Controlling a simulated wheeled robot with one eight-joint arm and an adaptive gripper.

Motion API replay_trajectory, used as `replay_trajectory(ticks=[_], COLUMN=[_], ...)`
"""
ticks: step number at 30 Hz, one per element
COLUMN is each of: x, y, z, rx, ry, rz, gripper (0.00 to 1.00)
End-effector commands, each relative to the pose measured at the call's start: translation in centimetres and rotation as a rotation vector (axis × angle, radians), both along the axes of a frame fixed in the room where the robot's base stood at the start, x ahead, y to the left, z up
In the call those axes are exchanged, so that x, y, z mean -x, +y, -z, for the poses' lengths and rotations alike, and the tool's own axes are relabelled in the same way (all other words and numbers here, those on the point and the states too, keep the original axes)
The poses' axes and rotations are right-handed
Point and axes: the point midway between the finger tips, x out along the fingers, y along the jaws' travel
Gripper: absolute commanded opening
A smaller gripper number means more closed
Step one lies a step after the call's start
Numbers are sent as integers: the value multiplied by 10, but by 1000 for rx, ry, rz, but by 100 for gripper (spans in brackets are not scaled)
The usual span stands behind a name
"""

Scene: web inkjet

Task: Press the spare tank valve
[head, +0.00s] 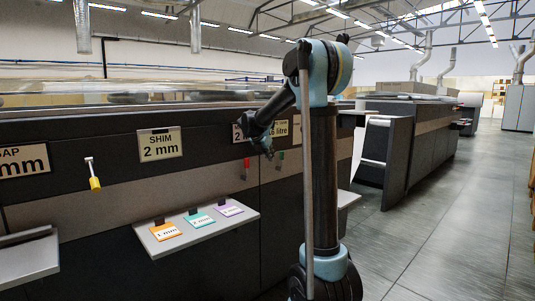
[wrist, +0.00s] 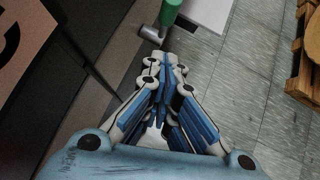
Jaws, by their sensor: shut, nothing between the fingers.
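A valve with a green handle (head: 281,160) and one with a red handle (head: 246,167) are on the dark machine front, below two signs. The signs (head: 283,128) are partly hidden by my arm; one ends in "litre", and I cannot read which valve is the spare tank's. In the wrist view the green handle (wrist: 171,12) and its grey metal fitting (wrist: 152,34) are just beyond my fingertips. My gripper (wrist: 163,62) is shut and empty, close to that fitting; contact cannot be told. In the head view my gripper (head: 268,150) is in front of the machine, above and between both handles.
A yellow-handled valve (head: 95,182) hangs farther left. A shelf (head: 160,245) with orange, teal and purple labelled pieces juts out below a "SHIM 2 mm" sign (head: 160,144). A wooden pallet (wrist: 303,85) is at right in the wrist view. The tiled floor (head: 440,210) is open on the right.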

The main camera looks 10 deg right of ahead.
Motion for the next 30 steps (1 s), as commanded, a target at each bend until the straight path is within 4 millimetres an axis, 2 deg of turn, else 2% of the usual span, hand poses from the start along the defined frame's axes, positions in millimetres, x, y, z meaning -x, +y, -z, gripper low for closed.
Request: replay_trajectory(ticks=[5, 13, 20, 30], x=[-17, -41, -46, -46], y=[-14, -33, -39, -36], z=[22, 20, 20, 19], rx=[-1, -1, -1, -4], ry=[0, 0, 0, 2], rz=[1, 1, 1, -3], gripper=[0, 0, 0, 0])
